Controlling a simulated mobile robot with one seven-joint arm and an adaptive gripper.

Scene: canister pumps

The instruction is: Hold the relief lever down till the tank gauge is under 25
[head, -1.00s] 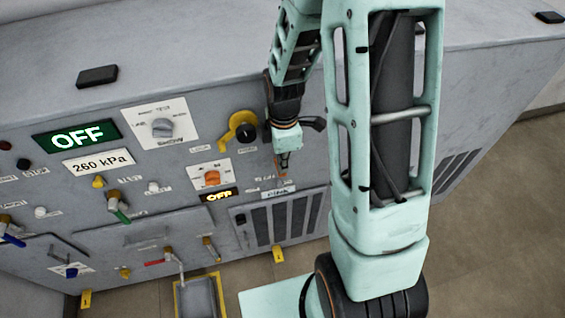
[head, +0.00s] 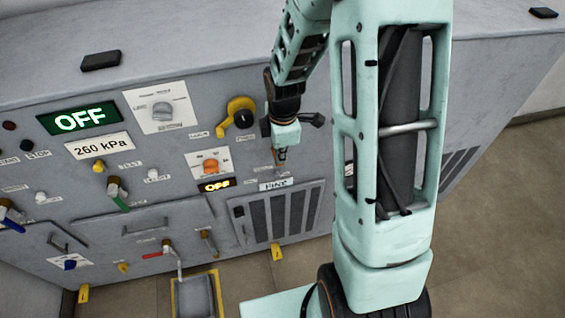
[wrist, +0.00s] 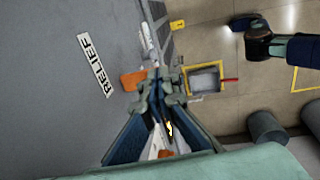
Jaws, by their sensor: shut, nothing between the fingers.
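My gripper (head: 281,160) is shut and empty, pointing down close against the front of the grey machine, right of the orange knob. In the wrist view its fingers (wrist: 163,115) come together beside an orange piece (wrist: 133,80), by the RELIEF label (wrist: 95,65). That piece may be the relief lever; I cannot tell whether the fingers touch it. In the head view the gripper hides most of this spot. A white readout (head: 100,146) shows 260 kPa; I cannot read whether it is the tank gauge.
A green OFF display (head: 79,119) sits above the readout. A yellow lever with a black knob (head: 238,118) is left of my wrist. An orange knob (head: 210,163) with a lit OFF sign is lower left. A vent grille (head: 277,214) lies below.

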